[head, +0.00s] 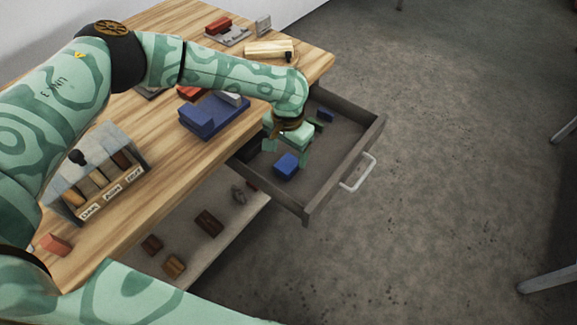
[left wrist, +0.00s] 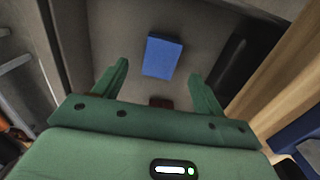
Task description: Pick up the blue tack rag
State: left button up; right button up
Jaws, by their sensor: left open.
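The blue tack rag (head: 286,165), a small blue block-like piece, lies on the floor of the open drawer (head: 345,181). My left gripper (head: 287,150) is open and empty, pointing down over the drawer close to the rag. In the left wrist view the rag (left wrist: 162,56) shows beyond the fingertips, between the two green fingers and apart from them. My right gripper is not in view.
A smaller dark blue piece (head: 325,115) lies farther back in the drawer. Drawer walls surround the rag. A blue stack (head: 213,114) and a labelled rack (head: 98,176) stand on the wooden table. A lower shelf (head: 192,231) holds several brown blocks.

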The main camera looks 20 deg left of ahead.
aim_at(288, 163)
pick_arm(q)
notch_tip(288, 163, down, 5)
jog(key=b, duration=0.2)
jog(key=shift+f+b, duration=0.1)
jog(key=shift+b, duration=0.25)
jog(key=shift+r, duration=0.2)
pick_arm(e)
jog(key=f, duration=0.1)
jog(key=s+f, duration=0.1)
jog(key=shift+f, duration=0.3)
pick_arm(q)
jog(key=c, duration=1.1)
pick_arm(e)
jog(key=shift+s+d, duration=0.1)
pick_arm(q)
jog(key=shift+o, duration=0.2)
